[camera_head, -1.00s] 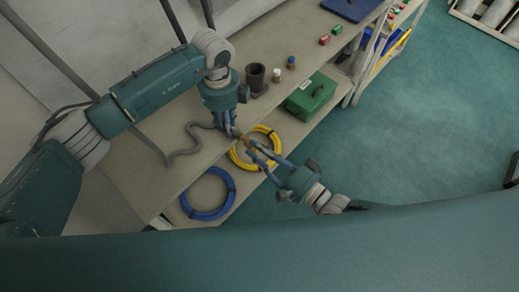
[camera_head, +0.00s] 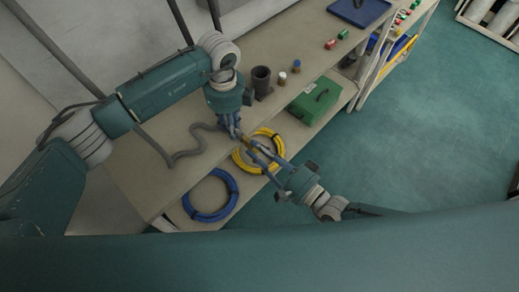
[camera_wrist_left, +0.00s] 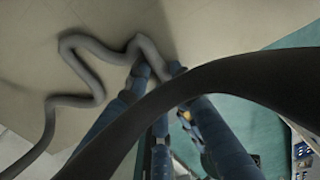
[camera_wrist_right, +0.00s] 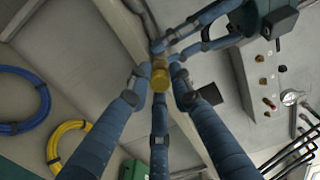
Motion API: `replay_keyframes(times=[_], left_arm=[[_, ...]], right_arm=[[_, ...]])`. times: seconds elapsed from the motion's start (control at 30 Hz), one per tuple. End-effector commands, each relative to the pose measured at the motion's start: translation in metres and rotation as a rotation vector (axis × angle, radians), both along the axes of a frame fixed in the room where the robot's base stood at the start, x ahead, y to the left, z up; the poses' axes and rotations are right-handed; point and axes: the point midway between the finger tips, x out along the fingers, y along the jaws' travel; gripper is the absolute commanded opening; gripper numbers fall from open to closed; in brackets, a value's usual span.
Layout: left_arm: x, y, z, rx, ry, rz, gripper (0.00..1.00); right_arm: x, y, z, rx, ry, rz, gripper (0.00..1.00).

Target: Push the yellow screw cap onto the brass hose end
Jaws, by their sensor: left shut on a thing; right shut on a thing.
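The grey hose (camera_head: 190,153) curves over the bench top to my left gripper (camera_head: 237,135), whose fingers are shut on it near its end. The hose also shows in the left wrist view (camera_wrist_left: 80,52). My right gripper (camera_head: 250,143) is shut on the yellow screw cap (camera_wrist_right: 160,76), which sits between its fingertips in the right wrist view. The cap is close to the left gripper's fingertips, over the bench's front edge. The brass hose end is hidden among the fingers, and I cannot tell whether the cap touches it.
A yellow hose coil (camera_head: 240,164) and a blue coil (camera_head: 186,205) lie on the lower shelf, with a green case (camera_head: 315,100). Open floor lies to the right.

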Motion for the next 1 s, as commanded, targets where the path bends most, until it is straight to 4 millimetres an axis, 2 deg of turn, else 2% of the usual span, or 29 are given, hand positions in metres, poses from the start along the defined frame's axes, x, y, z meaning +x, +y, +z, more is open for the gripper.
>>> replay_keyframes(times=[0.07, 0.1, 0.13, 0.53, 1.0], left_arm=[[-0.002, -0.003, 0.000, -0.005, 0.003, -0.004, 0.00], [-0.002, -0.003, 0.000, -0.005, 0.003, -0.004, 0.00], [-0.002, -0.003, 0.000, -0.005, 0.003, -0.004, 0.00], [-0.001, -0.002, 0.000, -0.003, 0.002, -0.003, 0.00], [-0.001, -0.002, 0.000, -0.003, 0.002, -0.002, 0.00]], right_arm=[[0.001, 0.000, 0.001, 0.001, -0.001, 0.000, 0.00], [0.001, 0.000, 0.001, 0.001, -0.001, 0.000, 0.26], [0.001, 0.000, 0.001, 0.001, -0.001, 0.000, 0.32], [0.001, 0.001, 0.001, 0.001, -0.001, 0.000, 0.33], [0.011, 0.010, 0.001, 0.001, -0.002, -0.001, 0.33]])
